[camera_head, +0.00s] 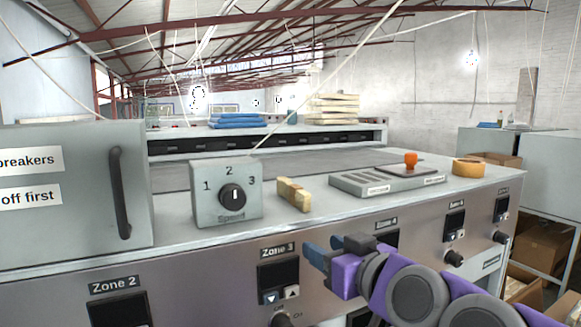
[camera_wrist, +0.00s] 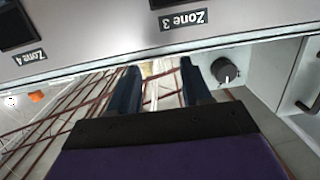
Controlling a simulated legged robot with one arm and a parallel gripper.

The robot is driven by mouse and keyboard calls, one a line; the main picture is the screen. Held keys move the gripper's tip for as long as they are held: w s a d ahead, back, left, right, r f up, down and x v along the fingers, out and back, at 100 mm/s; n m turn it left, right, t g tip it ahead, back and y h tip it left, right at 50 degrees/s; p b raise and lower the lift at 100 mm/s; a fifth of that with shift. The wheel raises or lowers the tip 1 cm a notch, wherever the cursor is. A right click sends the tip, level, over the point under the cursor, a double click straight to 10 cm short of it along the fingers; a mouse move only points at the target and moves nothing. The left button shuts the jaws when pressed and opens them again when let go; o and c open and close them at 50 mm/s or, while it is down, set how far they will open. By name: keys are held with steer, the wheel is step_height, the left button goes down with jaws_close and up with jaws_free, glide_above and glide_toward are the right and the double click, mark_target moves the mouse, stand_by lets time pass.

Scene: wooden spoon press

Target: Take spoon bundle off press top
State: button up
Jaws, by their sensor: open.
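The spoon bundle (camera_head: 293,194) is a small tan wooden bundle with a paler band. It lies on the grey press top (camera_head: 325,222) near the front edge, just right of the speed dial box. My gripper (camera_head: 318,254) has blue fingers and is in front of the press panel, below and slightly right of the bundle, apart from it. In the wrist view my gripper (camera_wrist: 162,84) is open, its dark fingers wide apart.
The speed dial box (camera_head: 227,193) stands left of the bundle. A grey tray (camera_head: 350,186) with an orange knob (camera_head: 410,159) lies to its right, then a yellow-orange roll (camera_head: 468,168). A large grey cabinet (camera_head: 75,195) with a handle is at left. Knobs protrude from the front panel.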

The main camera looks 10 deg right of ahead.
step_height(320, 180, up, 5)
steer(key=d+t, duration=0.2)
steer(key=d, duration=0.1)
steer(key=p, duration=0.4)
glide_toward(300, 188)
steer(key=shift+m+h, duration=0.3)
steer(key=x, duration=0.2)
steer(key=a+x, duration=0.1)
steer(key=x, duration=0.1)
steer(key=shift+w+f, duration=0.2)
steer(key=shift+d+p+x, duration=0.2)
steer(key=shift+p+x, duration=0.6)
steer(key=shift+x, duration=1.85)
steer(key=shift+r, duration=0.1)
steer(key=shift+s, duration=0.1)
jaws_close()
